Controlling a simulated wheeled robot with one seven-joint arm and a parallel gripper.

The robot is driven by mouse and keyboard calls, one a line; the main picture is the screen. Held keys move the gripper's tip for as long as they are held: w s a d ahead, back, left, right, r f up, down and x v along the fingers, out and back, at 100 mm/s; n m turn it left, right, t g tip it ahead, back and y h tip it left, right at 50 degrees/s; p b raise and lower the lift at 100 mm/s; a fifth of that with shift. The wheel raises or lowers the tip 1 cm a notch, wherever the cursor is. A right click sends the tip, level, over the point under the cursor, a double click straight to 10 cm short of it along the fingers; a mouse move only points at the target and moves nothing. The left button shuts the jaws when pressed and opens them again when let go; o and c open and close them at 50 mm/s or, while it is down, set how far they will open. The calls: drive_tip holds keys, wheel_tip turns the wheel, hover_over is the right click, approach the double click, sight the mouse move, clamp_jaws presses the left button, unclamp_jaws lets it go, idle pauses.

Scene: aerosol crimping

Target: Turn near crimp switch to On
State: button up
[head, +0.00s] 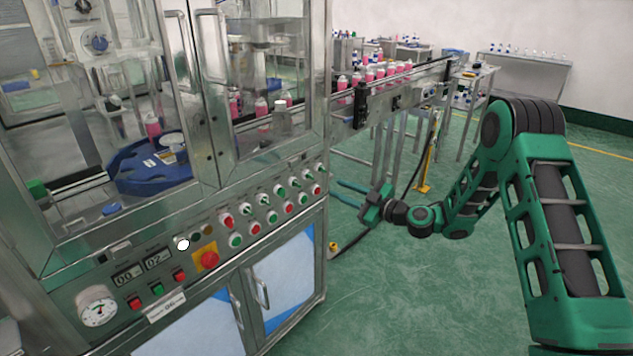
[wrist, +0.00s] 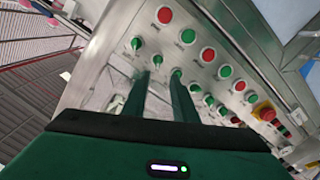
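The crimping machine's control panel carries a row of small green-handled rotary switches (head: 264,199). In the wrist view, one switch (wrist: 157,60) shows just beyond the gap between my fingertips. Another switch (wrist: 136,43) is up and left of it, and a third (wrist: 176,73) shows at the right fingertip. The labels are too small to read, so I cannot tell which is the near crimp switch or its setting. My gripper (head: 336,190) is open and empty, to the right of the panel's right end in the head view. Its two fingers stand apart in the wrist view (wrist: 160,78).
Red and green push buttons (head: 289,207) share the panel. A red emergency knob (head: 208,260) on yellow is farther left. A conveyor (head: 405,85) with pink bottles runs from the machine, above my gripper. A yellow post (head: 427,150) stands behind my arm.

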sight(310, 176)
drive_tip(key=x, duration=1.1)
drive_tip(key=shift+w, duration=0.25)
